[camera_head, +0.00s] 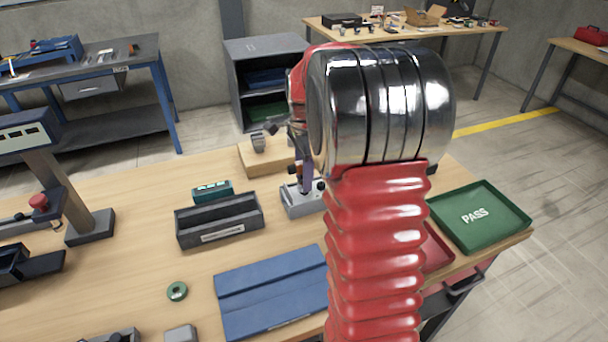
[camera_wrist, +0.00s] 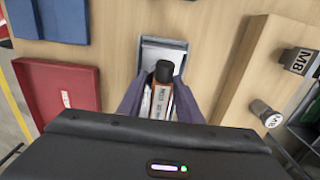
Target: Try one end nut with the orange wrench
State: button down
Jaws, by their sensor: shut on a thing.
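My gripper (camera_wrist: 161,92) has its two purple-grey fingers closed around a narrow tool (camera_wrist: 163,103) with a black end, a pale printed label and orange-brown sides. It looks like the orange wrench, but its full shape is hidden. Its black end lies over a light grey fixture (camera_wrist: 172,54); I cannot tell whether they touch. In the head view, my gripper (camera_head: 306,180) is at the grey fixture (camera_head: 298,203), partly behind my arm. No end nut can be made out clearly.
A wooden block (camera_head: 262,158) carries metal pieces, two marked M8 in the wrist view.

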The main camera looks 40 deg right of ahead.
jog(key=shift+f, duration=0.9)
dwell(1.0)
jog(key=shift+m, duration=1.2)
jog(key=shift+n, duration=0.6)
jog(key=shift+r, duration=0.15)
jog(key=shift+r, duration=2.35)
